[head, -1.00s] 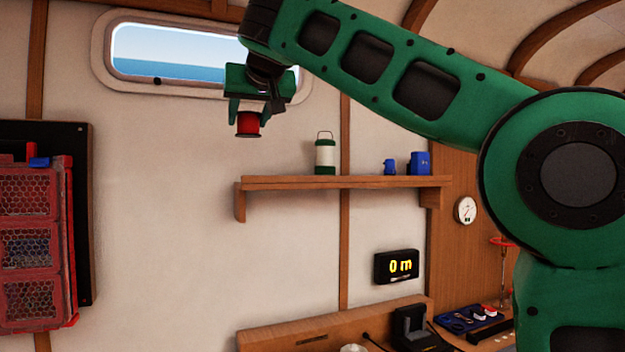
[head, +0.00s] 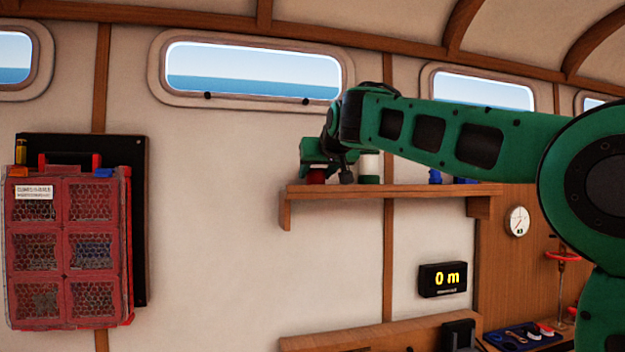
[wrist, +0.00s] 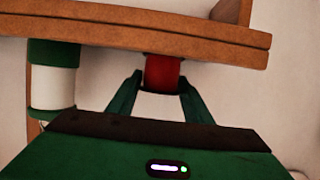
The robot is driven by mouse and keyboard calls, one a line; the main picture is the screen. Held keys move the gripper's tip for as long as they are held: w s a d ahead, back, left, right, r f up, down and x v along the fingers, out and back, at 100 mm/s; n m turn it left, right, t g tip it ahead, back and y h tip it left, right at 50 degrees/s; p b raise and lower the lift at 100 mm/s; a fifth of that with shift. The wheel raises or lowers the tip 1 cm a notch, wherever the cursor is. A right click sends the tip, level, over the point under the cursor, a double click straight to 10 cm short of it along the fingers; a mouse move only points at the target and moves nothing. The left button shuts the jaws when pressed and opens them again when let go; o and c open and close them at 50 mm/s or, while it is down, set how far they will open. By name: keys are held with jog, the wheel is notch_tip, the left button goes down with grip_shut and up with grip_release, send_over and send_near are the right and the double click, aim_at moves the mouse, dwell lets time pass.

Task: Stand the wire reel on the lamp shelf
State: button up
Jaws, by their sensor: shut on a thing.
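The red wire reel (head: 315,177) is at the left end of the wooden lamp shelf (head: 400,190), at about the height of its top. My gripper (wrist: 162,82) is shut on the reel, with a green finger on each side. In the wrist view, which looks upside down, the red reel (wrist: 163,71) meets the edge of the shelf board (wrist: 110,28). I cannot tell whether it rests on the board. The green and white lamp (head: 369,167) stands on the shelf just right of my gripper, partly hidden by my arm. It also shows in the wrist view (wrist: 53,88).
Small blue things (head: 435,176) stand farther right on the shelf, partly behind my arm. A red mesh-fronted cabinet (head: 70,245) hangs at the left. A display (head: 443,279) is below the shelf. The wall between cabinet and shelf is clear.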

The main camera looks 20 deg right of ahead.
jog(key=shift+f, duration=0.3)
jog(key=o, duration=1.2)
jog(key=v, duration=1.2)
